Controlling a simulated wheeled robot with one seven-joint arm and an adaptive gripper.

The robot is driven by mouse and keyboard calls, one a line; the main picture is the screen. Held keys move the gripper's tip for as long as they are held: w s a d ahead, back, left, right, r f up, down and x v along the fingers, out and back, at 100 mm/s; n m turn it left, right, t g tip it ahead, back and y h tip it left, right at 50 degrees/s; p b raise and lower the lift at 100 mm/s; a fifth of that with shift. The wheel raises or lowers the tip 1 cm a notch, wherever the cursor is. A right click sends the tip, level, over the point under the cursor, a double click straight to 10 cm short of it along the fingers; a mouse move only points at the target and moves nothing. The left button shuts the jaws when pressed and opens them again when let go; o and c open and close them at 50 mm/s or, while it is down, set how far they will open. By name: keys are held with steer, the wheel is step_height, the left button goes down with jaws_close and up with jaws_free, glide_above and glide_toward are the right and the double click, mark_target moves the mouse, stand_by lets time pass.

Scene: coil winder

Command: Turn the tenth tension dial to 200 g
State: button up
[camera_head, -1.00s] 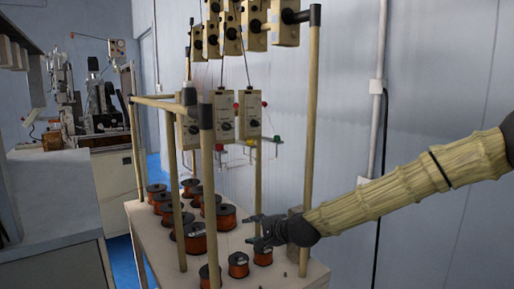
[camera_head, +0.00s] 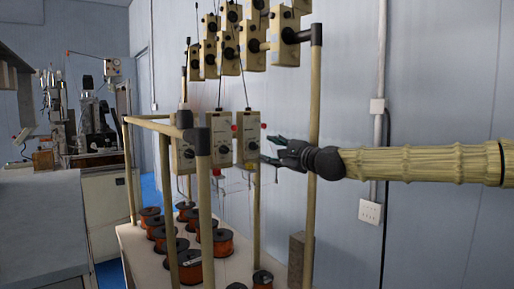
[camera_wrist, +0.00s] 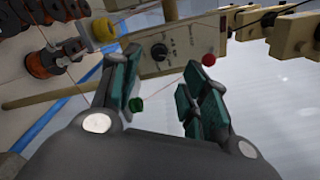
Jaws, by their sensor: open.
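Three cream tension boxes hang in the lower row in the head view: a left box (camera_head: 183,156), a middle box (camera_head: 220,140) and a right box (camera_head: 248,125). Each has a dark round dial; the right box's dial (camera_head: 252,146) faces my gripper's side of the picture. I cannot tell which dial is the tenth, and the scale marks are too small to read. My gripper (camera_head: 268,149) is open, just right of the right box. In the wrist view, a box (camera_wrist: 176,30) with a black dial (camera_wrist: 159,52) shows beyond and between my open fingers (camera_wrist: 163,68); nothing is held.
More boxes (camera_head: 287,38) hang above. Frame posts (camera_head: 313,150) and wire spools (camera_head: 189,267) surround the work.

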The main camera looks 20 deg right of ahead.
mark_target(255, 147)
steer(key=shift+p+x, duration=0.6)
steer(key=shift+x, duration=3.4)
steer(key=shift+f, duration=0.1)
jaws_close()
